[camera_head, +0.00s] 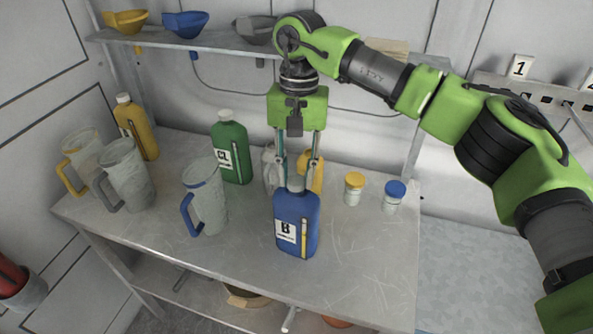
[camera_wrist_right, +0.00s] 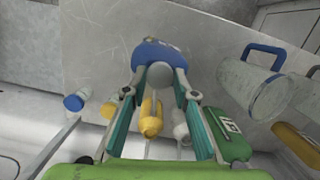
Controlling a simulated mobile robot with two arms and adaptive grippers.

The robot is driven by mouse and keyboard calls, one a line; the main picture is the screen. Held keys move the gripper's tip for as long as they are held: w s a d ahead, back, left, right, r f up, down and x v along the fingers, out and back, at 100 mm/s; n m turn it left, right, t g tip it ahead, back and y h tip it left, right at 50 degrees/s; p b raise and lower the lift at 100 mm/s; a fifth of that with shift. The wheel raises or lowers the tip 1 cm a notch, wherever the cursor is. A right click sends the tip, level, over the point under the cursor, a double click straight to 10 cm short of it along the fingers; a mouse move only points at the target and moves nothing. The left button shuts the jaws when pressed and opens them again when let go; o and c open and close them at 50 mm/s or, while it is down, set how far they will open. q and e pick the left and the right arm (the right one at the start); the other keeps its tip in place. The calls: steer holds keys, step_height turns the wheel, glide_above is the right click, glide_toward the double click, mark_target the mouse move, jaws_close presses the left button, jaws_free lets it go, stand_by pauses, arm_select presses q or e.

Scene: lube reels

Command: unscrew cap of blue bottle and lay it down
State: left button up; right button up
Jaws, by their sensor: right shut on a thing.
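The blue bottle (camera_head: 297,230), labelled B, stands upright on the metal table near its front edge. Its grey-white cap (camera_head: 296,184) sits at the bottle's neck. My right gripper (camera_head: 298,176) reaches down from above and is shut on the cap, with one finger on each side. In the right wrist view the round cap (camera_wrist_right: 160,74) sits between the fingertips of the gripper (camera_wrist_right: 157,82), with the blue bottle (camera_wrist_right: 150,52) behind it. I cannot tell whether the cap is loose on the thread. My left gripper is not in view.
A clear jug with a blue handle (camera_head: 207,198) stands left of the blue bottle. A green bottle (camera_head: 231,150) and small jars with yellow (camera_head: 354,188) and blue (camera_head: 393,197) lids stand behind. The front right of the table (camera_head: 365,260) is clear.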

steer(key=n, duration=0.4)
steer(key=shift+s+f+n+h, duration=0.15)
steer(key=shift+f+n+h, duration=0.15)
steer(key=shift+n+h, duration=0.1)
steer(key=n, duration=0.5)
steer(key=shift+a+h+p, duration=0.1)
steer(key=shift+h+p, duration=0.2)
steer(key=shift+p, duration=0.1)
steer(key=o, duration=1)
steer(key=shift+o, duration=0.7)
steer(key=shift+w, duration=0.2)
steer(key=o, duration=0.3)
steer(key=shift+s+r, duration=0.1)
steer(key=shift+r, duration=0.05)
